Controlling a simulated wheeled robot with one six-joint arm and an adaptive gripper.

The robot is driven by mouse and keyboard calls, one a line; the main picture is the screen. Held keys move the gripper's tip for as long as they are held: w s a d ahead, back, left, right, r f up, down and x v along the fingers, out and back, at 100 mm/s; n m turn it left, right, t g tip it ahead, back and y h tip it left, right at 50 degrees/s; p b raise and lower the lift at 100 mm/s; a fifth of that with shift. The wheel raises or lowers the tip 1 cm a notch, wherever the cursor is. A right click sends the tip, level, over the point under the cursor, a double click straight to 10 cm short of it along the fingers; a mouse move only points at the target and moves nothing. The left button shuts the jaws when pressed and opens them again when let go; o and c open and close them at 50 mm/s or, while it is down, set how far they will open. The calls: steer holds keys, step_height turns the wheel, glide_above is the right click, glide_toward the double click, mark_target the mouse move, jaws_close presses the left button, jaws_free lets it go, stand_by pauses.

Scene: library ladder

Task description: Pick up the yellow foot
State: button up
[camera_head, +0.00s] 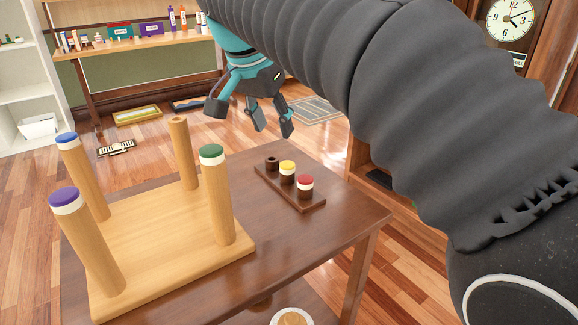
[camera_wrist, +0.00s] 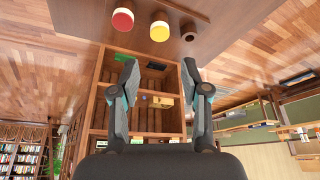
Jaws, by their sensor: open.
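The yellow foot (camera_head: 288,167) sits in the middle place of a small dark wooden holder (camera_head: 310,204) on the table, as a yellow cap with a white band. In the wrist view the yellow foot (camera_wrist: 159,31) is near the top, between the red foot and an empty socket. The red foot (camera_head: 305,182) is in the front place of the holder; it also shows in the wrist view (camera_wrist: 123,19). My gripper (camera_head: 272,133) is open and empty, above and behind the holder, apart from it. In the wrist view its fingers (camera_wrist: 160,68) are spread below the yellow foot.
An upturned wooden stool (camera_head: 150,246) stands on the left of the table (camera_head: 300,240). Three legs carry blue, purple and green feet; the back leg (camera_head: 179,122) has a bare end. The holder's back socket (camera_head: 271,162) is empty. A shelf with bottles stands behind.

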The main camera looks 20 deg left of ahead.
mark_target(286, 165)
steer(key=b+x, duration=0.1)
steer(key=x, duration=1.2)
steer(key=shift+f, duration=0.1)
steer(key=c, duration=0.5)
